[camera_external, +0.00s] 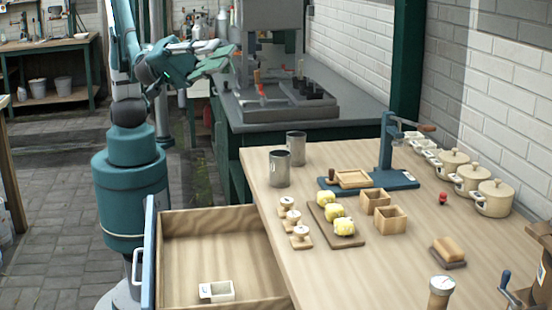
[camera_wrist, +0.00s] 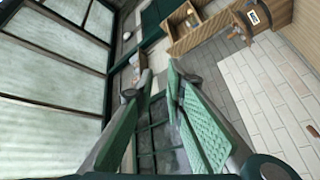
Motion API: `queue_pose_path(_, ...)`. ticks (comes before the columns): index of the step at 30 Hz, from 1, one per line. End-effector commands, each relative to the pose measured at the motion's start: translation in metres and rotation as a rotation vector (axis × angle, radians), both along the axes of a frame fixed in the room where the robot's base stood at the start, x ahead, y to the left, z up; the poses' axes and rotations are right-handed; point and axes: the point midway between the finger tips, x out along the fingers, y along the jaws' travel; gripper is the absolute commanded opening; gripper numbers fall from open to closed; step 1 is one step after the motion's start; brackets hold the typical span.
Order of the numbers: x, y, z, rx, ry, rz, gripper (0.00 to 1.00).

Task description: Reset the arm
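My gripper (camera_external: 232,57) is raised high at the upper left in the external view, pointing right, clear of the table and the open drawer. In the wrist view, its two green-padded fingers (camera_wrist: 160,74) stand apart with nothing between them. The wrist view looks past them at windows, a brick wall and distant shelves, tilted.
The wooden table (camera_external: 390,265) holds a blue press (camera_external: 388,180), yellow pieces on a board (camera_external: 350,240), small wooden boxes (camera_external: 390,218), metal cups (camera_external: 279,170) and lidded pots (camera_external: 494,200). An open drawer (camera_external: 225,250) holds a white dish (camera_external: 217,291).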

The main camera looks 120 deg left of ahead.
Motion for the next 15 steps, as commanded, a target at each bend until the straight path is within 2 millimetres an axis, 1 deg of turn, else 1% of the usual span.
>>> queue_pose_path(1,-0.004,0.009,0.0,0.033,0.011,-0.007,0.13)
queue_pose_path(8,-0.021,0.039,-0.012,0.193,0.075,-0.047,0.13)
queue_pose_path(15,-0.046,0.076,-0.037,0.357,0.166,-0.077,0.13)
